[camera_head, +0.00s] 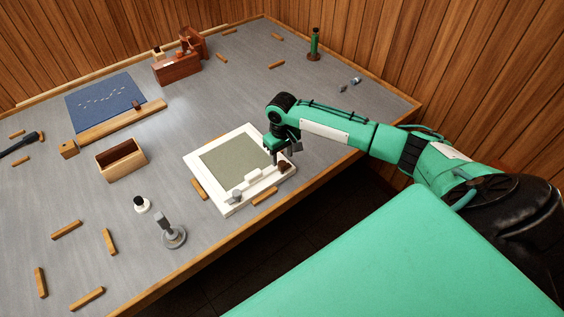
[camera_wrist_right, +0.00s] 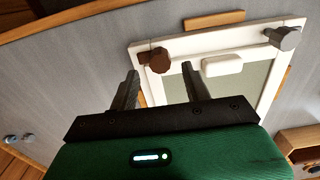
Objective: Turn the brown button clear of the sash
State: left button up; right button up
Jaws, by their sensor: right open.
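The white frame (camera_head: 211,186) lies flat near the table's front edge, with a grey-green panel (camera_head: 236,157) in it. The brown button (camera_head: 284,167) sits at the right end of the frame's near side; in the right wrist view the brown button (camera_wrist_right: 160,61) has a rounded head and a short arm pointing left. A grey button (camera_wrist_right: 284,38) sits at the other end, with a white block (camera_wrist_right: 222,65) between them. My right gripper (camera_head: 280,153) is open above the frame near the brown button, which appears between its fingers (camera_wrist_right: 159,73). Contact cannot be told.
A grey clamp-like stand (camera_head: 172,236), a white-and-black bottle (camera_head: 141,204) and an open wooden box (camera_head: 121,160) stand left of the frame. Wooden strips lie around it, one (camera_head: 265,197) along its near side. A green bottle (camera_head: 315,45) stands at the back right.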

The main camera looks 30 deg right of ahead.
aim_at(282, 163)
notch_tip(282, 163, up, 10)
jog(key=b, duration=0.1)
jog(key=shift+f, duration=0.15)
dwell(0.4)
